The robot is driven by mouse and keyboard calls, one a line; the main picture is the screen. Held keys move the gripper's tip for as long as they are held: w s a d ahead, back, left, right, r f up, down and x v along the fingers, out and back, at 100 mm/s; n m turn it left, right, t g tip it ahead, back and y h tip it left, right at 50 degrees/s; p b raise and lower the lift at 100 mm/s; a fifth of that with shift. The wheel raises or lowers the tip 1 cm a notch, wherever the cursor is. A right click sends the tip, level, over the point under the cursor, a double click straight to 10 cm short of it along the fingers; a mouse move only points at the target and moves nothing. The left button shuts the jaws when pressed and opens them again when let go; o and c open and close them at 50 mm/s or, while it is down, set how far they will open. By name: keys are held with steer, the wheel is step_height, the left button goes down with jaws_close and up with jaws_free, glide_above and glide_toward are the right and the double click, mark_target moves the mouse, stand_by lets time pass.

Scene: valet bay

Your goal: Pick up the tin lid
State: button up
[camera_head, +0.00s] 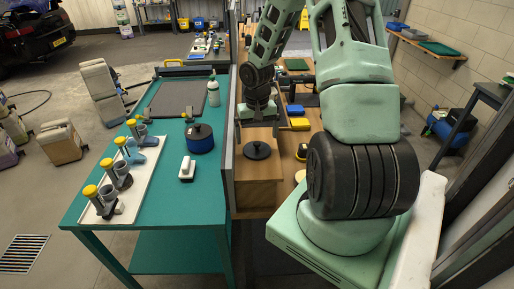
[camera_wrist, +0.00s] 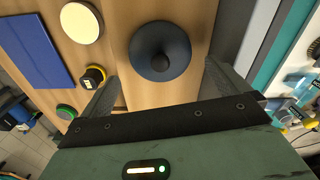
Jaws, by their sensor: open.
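The tin lid (camera_head: 257,150) is a dark round disc with a knob, lying flat on the wooden bench top. It also shows in the wrist view (camera_wrist: 148,65) at top centre, knob facing the camera. My gripper (camera_wrist: 163,86) is open and empty, its two fingers spread to either side below the lid in the picture. The lid's near edge lies just ahead of the fingers, which appear apart from it. In the head view my gripper (camera_head: 258,117) hangs above the bench, behind the lid. The exact height gap cannot be told.
A cream disc (camera_wrist: 81,22), a blue flat piece (camera_wrist: 38,48) and a black-and-yellow round item (camera_wrist: 95,75) lie left of the lid.

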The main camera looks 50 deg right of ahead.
mark_target(257, 143)
step_height(257, 143, down, 4)
steer(key=shift+s+a+f+p, duration=0.1)
steer(key=shift+s+a+p, duration=0.05)
steer(key=shift+p, duration=0.35)
steer(key=shift+c, duration=0.3)
steer(key=c, duration=0.7)
